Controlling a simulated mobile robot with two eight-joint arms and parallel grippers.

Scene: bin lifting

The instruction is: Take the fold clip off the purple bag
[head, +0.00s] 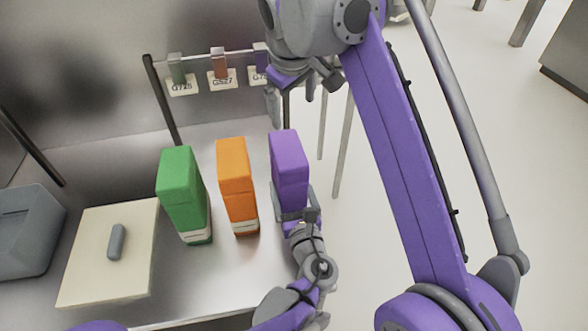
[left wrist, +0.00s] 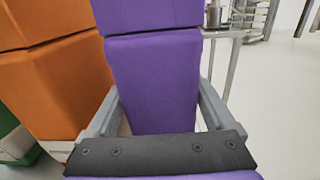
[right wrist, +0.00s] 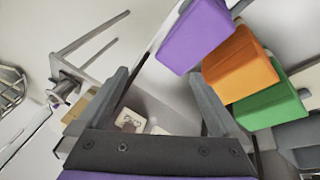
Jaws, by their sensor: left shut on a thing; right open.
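The purple bag (head: 289,157) stands upright at the right end of a row of bags. My left gripper (head: 296,208) is shut on its lower part from the front, one finger on each side; the left wrist view shows the purple bag (left wrist: 155,80) between the fingers. My right gripper (head: 300,97) is open above and behind the bag, near the hanging rail. In the right wrist view the purple bag (right wrist: 194,34) is beyond the open fingers, and nothing is between them. I cannot make out a fold clip on the bag's top.
An orange bag (head: 237,175) and a green bag (head: 181,185) stand left of it. A rail (head: 200,57) at the back carries coloured clips with number tags, one partly hidden by my right gripper. A cream board (head: 90,250) with a grey object (head: 116,242) and a grey bin (head: 25,230) lie left.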

